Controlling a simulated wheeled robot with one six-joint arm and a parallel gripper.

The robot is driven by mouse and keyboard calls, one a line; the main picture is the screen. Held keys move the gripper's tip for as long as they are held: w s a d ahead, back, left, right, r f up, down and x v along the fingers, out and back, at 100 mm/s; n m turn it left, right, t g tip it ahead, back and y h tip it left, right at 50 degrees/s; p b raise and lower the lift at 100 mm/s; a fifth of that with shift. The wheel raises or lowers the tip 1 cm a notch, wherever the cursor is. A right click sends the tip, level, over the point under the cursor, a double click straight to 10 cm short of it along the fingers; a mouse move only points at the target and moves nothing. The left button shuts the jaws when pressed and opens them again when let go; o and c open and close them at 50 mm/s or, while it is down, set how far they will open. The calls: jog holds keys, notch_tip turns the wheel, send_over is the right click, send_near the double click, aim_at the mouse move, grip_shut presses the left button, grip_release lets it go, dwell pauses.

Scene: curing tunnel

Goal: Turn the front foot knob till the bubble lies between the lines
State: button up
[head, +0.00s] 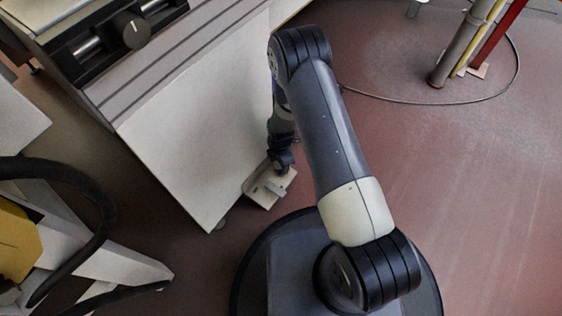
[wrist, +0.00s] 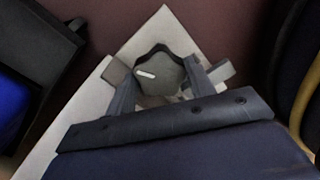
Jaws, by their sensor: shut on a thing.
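The foot knob (wrist: 160,72) is dark grey with a short white mark, in the middle of the wrist view. It sits over a pale plate (wrist: 160,27). My gripper (wrist: 162,80) has a finger on each side of the knob and is shut on it. In the head view my gripper (head: 281,162) reaches down to a small pale foot bracket (head: 266,194) at the low corner of the white cabinet (head: 195,125); the knob is hidden there by my gripper and wrist. I cannot make out a bubble or lines in either view.
A black knob (head: 131,31) with a white mark sits on a dark railed unit on top of the cabinet. A thick black hose (head: 95,190) and a yellow part (head: 17,243) are at the lower left. Pipes (head: 460,45) and a floor cable stand upper right. The right floor is open.

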dwell(0.5)
jog(key=o, duration=1)
jog(key=shift+r, duration=0.1)
notch_tip(320, 180, up, 11)
jog(key=p, duration=0.4)
jog(key=shift+f, duration=0.2)
notch_tip(320, 180, down, 11)
jog(key=b, duration=0.4)
jog(key=shift+r, duration=0.1)
